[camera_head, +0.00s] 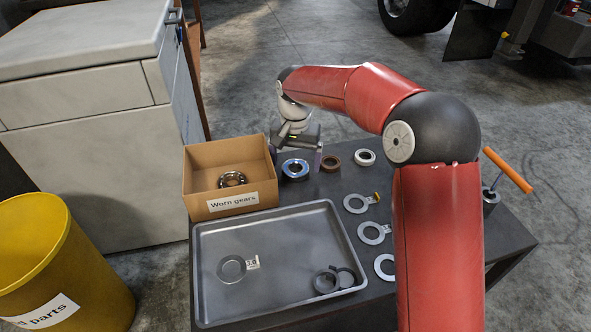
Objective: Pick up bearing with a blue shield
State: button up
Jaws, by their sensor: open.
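The bearing with a blue shield (295,168) lies on the dark table, just right of the cardboard box. It is a metal ring with a blue band. My gripper (296,160) hangs at the bearing, with one finger on its left near the box and one on its right. The fingers are apart and the gripper is open. I cannot tell whether either finger touches the bearing, or how high the fingertips are above the table.
The "Worn gears" box (234,204) holds a dark bearing (232,179). A brown ring (331,162) and a white ring (365,157) lie to the right. Several tagged rings (356,204) line the table's right. A metal tray (212,290) is in front; a yellow bin (60,270) stands left.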

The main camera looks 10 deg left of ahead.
jog(key=shift+f, duration=0.65)
jog(key=c, duration=1.1)
jog(key=shift+r, duration=0.1)
jog(key=shift+c, duration=0.8)
